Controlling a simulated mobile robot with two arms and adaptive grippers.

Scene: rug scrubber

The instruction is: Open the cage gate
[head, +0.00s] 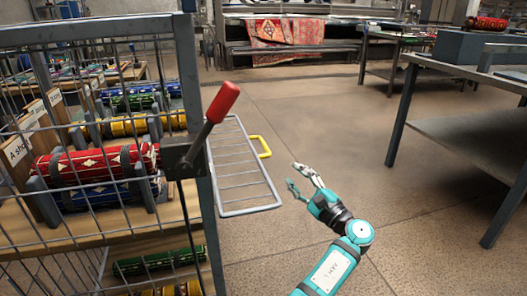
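A grey wire-mesh cage (188,62) with a corner post fills the left side. A black lever with a red grip (222,101) is mounted on the post and tilts up to the right. A grey barred panel, seemingly the gate (250,211), shows right of the post, and its left part passes behind the post. A yellow handle (265,147) is on its right edge. I cannot tell how the gate is hinged or how far open it stands.
Rolled rugs in red (95,163), yellow, green and blue lie on racks inside the cage. A grey metal table (408,100) stands at the right. A red patterned rug (285,32) hangs over a machine at the back. The floor between is clear.

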